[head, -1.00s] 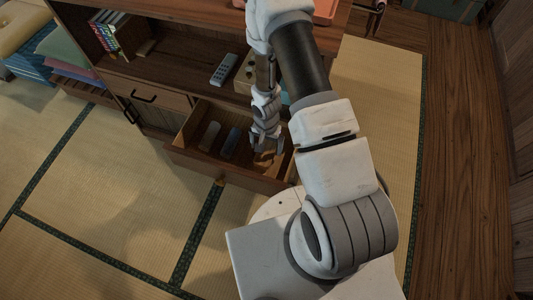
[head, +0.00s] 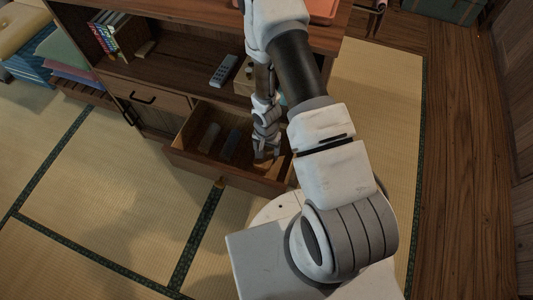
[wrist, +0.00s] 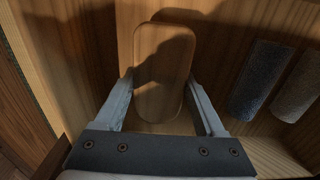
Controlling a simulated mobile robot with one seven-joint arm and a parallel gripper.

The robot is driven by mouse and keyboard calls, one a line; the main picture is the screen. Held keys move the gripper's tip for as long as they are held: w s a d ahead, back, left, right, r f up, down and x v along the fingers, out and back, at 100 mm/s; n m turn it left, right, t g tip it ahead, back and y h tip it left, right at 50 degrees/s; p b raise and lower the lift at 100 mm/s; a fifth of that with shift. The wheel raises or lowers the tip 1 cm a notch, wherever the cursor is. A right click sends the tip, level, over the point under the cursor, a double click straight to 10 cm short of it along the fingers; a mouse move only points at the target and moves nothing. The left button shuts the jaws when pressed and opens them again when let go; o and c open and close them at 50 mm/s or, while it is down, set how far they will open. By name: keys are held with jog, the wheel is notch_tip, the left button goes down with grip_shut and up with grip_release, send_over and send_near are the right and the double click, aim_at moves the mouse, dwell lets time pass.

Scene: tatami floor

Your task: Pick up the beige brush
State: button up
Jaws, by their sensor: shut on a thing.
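The beige brush (wrist: 163,50), a rounded wooden-looking block, lies in the open drawer (head: 222,173) of the cabinet. In the wrist view it stands between the two fingers of my gripper (wrist: 160,85), one finger along each long side, and the jaws are shut on it. In the head view my gripper (head: 265,157) points down into the right part of the drawer and mostly hides the brush. I cannot tell any gap between the brush and the drawer floor.
A dark blue brush (wrist: 261,80) and a grey brush (wrist: 298,88) lie beside it in the drawer. The drawer walls stand close around my gripper. A remote (head: 223,70) lies on the shelf above. Open tatami (head: 100,190) spreads to the left.

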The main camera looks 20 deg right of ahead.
aim_at(267, 152)
notch_tip(267, 152, up, 10)
jog(key=p, duration=0.3)
